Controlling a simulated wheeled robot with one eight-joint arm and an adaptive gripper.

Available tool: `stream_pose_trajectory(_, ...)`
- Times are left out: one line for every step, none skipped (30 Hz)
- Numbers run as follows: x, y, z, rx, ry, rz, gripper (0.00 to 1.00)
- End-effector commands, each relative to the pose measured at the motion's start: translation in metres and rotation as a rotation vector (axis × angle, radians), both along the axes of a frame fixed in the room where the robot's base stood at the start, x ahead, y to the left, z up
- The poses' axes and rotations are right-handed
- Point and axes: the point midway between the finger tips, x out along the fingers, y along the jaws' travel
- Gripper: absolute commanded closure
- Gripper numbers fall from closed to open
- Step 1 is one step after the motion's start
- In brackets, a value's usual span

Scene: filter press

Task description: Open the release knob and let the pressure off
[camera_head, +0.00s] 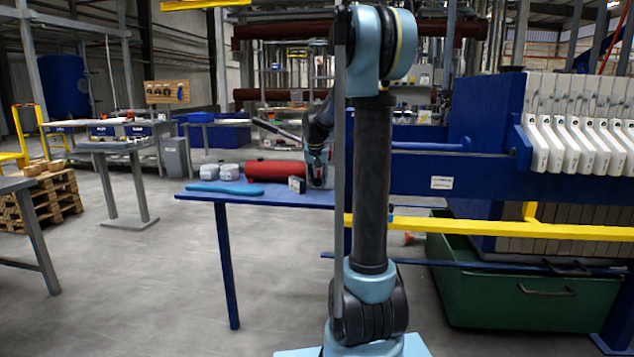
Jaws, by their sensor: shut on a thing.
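A red hand pump (274,170) with a long cylindrical body lies on the blue table (310,202), left of my arm. A dark lever (277,130) slants above it. My gripper (318,182) points down at the right end of the pump, partly behind my arm's upright link. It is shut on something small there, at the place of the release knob. The knob itself is hidden by the gripper, and its turn cannot be seen. A small black and white box (297,184) stands just left of the gripper.
Two white jars (219,171) and a flat blue tool (225,188) lie on the table's left part. The filter press with white plate handles (570,140) stands at right, above a green bin (520,290).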

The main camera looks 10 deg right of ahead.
Motion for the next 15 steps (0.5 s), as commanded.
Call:
stream_pose_trajectory(-0.0008,0.0004,-0.0003,0.013,-0.003,0.000,0.94)
stream_pose_trajectory(-0.0010,0.0002,-0.0002,0.022,-0.005,0.000,0.94)
stream_pose_trajectory(-0.0012,-0.0004,-0.0003,0.036,-0.009,-0.001,0.94)
stream_pose_trajectory(-0.0014,-0.0011,-0.0004,0.048,-0.013,-0.001,0.94)
stream_pose_trajectory(-0.0015,-0.0016,-0.0004,0.063,-0.018,-0.001,0.94)
stream_pose_trajectory(-0.0016,-0.0020,-0.0005,0.085,-0.025,-0.001,0.94)
stream_pose_trajectory(-0.0018,-0.0027,-0.0006,0.102,-0.031,-0.002,0.94)
stream_pose_trajectory(-0.0020,-0.0035,-0.0007,0.121,-0.037,-0.003,0.94)
stream_pose_trajectory(-0.0021,-0.0041,-0.0009,0.150,-0.046,-0.003,0.94)
stream_pose_trajectory(-0.0020,-0.0047,-0.0009,0.173,-0.054,-0.004,0.94)
stream_pose_trajectory(-0.0022,-0.0057,-0.0010,0.197,-0.062,-0.004,0.94)
stream_pose_trajectory(-0.0025,-0.0064,-0.0011,0.229,-0.073,-0.005,0.94)
stream_pose_trajectory(-0.0028,-0.0075,-0.0013,0.255,-0.081,-0.005,0.94)
stream_pose_trajectory(-0.0030,-0.0080,-0.0015,0.281,-0.089,-0.006,0.94)
stream_pose_trajectory(-0.0033,-0.0089,-0.0018,0.318,-0.101,-0.006,0.94)
